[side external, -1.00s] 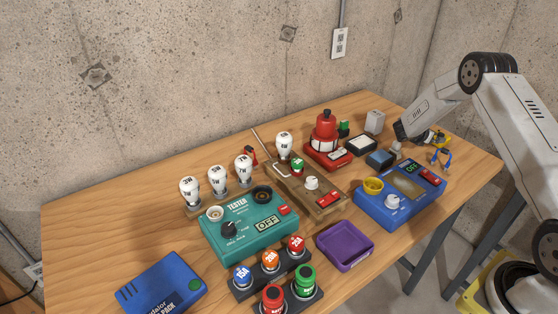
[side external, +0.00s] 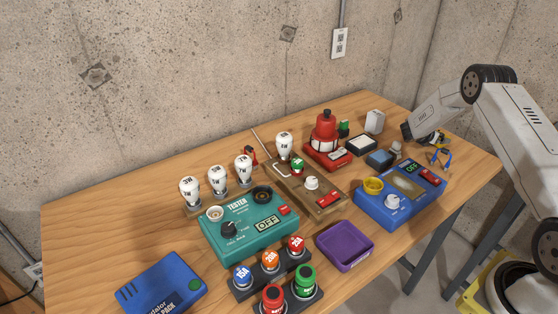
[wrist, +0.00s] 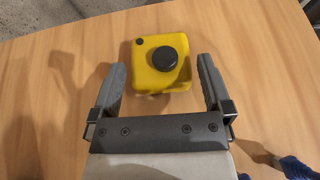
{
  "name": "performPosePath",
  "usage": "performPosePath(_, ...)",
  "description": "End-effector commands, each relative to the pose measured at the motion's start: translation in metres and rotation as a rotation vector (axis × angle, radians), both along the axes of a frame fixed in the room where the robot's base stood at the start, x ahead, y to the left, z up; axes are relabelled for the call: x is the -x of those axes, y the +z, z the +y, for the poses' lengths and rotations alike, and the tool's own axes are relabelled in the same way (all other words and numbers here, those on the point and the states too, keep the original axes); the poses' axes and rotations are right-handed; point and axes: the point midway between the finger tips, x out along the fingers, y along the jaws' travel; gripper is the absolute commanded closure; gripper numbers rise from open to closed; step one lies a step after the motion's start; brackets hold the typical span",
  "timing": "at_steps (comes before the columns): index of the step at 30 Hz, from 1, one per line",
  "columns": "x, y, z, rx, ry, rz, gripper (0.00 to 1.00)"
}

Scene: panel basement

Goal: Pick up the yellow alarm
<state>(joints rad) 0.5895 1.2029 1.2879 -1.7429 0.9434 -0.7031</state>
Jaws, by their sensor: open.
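The yellow alarm (wrist: 145,74) is a rounded square block with a round black knob on top and a small black dot at one corner. It lies on the wooden table in the wrist view. My gripper (wrist: 162,66) is open. Its two dark fingers are spread to the left and right of the alarm, with the alarm's near part between the tips and visible gaps on both sides. In the side view my gripper (side external: 430,137) is at the table's far right end, where the arm hides most of the alarm.
Blue-handled pliers (side external: 441,157) lie close by. A purple tray (side external: 345,246) and a green tester (side external: 248,228) are farther off. The table edge is near.

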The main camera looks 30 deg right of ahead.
Motion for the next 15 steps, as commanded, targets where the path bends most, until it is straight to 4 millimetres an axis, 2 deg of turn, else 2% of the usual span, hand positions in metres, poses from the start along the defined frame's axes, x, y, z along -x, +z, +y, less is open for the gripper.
performPosePath(9, 0.002, -0.012, -0.029, 0.000, -0.002, -0.001, 0.00)
performPosePath(15, 0.002, -0.014, -0.034, 0.000, 0.000, 0.000, 0.00)
